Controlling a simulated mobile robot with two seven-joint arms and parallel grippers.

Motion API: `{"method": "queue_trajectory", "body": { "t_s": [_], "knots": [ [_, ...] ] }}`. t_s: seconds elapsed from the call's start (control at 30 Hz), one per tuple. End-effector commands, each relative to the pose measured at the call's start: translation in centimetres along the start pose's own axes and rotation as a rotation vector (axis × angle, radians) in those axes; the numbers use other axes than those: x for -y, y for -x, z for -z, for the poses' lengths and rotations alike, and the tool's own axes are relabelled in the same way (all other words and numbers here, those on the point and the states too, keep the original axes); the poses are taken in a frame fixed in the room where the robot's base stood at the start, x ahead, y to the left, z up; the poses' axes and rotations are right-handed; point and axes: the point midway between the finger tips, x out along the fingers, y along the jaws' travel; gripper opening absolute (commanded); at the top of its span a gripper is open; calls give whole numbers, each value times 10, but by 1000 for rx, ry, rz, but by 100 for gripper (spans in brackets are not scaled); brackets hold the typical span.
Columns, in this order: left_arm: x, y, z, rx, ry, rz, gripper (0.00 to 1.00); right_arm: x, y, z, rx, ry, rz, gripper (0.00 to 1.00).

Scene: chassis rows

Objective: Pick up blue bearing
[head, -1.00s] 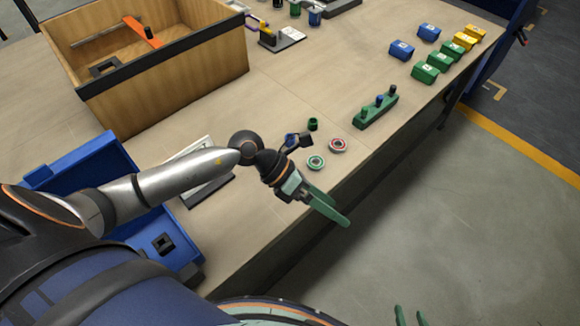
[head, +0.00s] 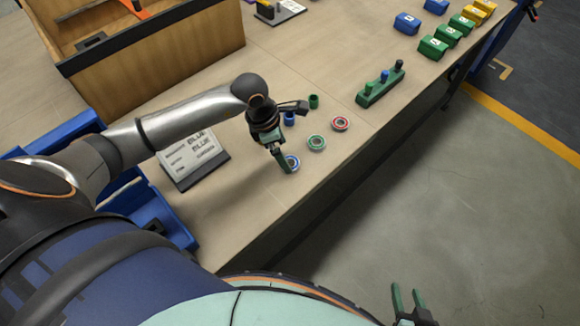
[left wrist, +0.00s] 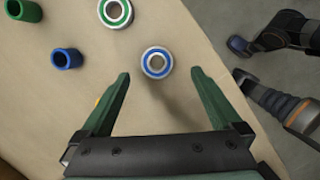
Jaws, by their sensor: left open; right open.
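The blue bearing (head: 293,162) is a flat ring lying on the table near its front edge. In the left wrist view the blue bearing (left wrist: 157,63) lies just beyond and between the fingertips, apart from both. My left gripper (head: 283,170) is open, pointing down over it, and its fingers partly cover the bearing in the head view. The open fingers also show in the left wrist view (left wrist: 160,75). My right gripper (head: 408,295) is open and empty at the bottom of the head view, over the floor beside the table.
A green bearing (head: 316,142) and a red bearing (head: 340,124) lie nearby. A blue sleeve (head: 289,118) and a green sleeve (head: 314,101) stand behind. A sign (head: 193,158), a wooden box (head: 160,62) and a green peg holder (head: 380,85) are further off. The table's front edge is close.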

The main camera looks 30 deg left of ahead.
Motion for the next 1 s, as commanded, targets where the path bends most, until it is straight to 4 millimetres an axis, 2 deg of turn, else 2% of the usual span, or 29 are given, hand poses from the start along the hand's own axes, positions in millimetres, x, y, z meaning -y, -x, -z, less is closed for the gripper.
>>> {"method": "queue_trajectory", "body": {
  "t_s": [0.4,0.7,1.0],
  "knots": [
    [-5,-49,3,1,1,2,99,-2,-26,-26,-3,1,-1,50],
    [-5,-50,2,0,1,1,98,-3,-26,-26,-5,1,-1,50],
    [-5,-50,2,1,1,1,64,-3,-26,-25,-5,1,-1,50]
  ]
}}
